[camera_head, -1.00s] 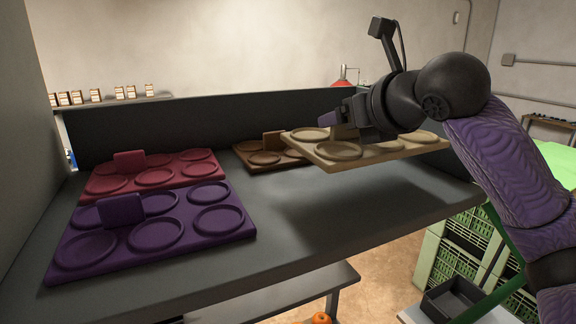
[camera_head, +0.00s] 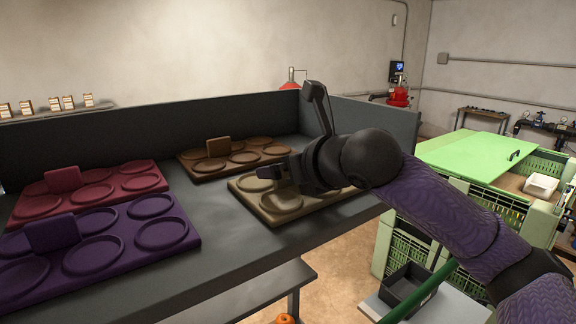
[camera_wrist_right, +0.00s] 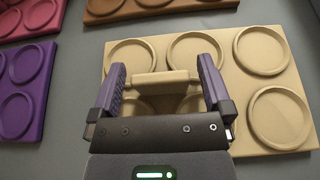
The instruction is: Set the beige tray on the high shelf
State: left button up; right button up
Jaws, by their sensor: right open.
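The beige tray (camera_head: 282,204) lies on the dark grey high shelf (camera_head: 222,232), at its right part near the front edge. It has several round recesses and a raised grip bar (camera_wrist_right: 160,81) in its middle. My right gripper (camera_wrist_right: 161,68) is open, with its purple fingers on either side of the bar and gaps showing. In the head view my right gripper and arm hide part of the tray. My left gripper is not in view.
A brown tray (camera_head: 232,159) lies behind the beige one. A purple tray (camera_head: 120,238) and a red tray (camera_head: 100,193) lie at the left. Low dark walls edge the shelf at the back and right (camera_head: 395,130). Green crates (camera_head: 395,240) stand lower right.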

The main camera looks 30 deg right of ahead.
jog(key=shift+r, duration=0.15)
jog(key=shift+s+d+r, duration=0.1)
jog(key=shift+s, duration=0.25)
jog(key=a+b+v, duration=0.1)
jog(key=b+v, duration=0.2)
jog(key=v, duration=0.8)
jog(key=shift+d, duration=0.4)
jog(key=shift+s, duration=0.15)
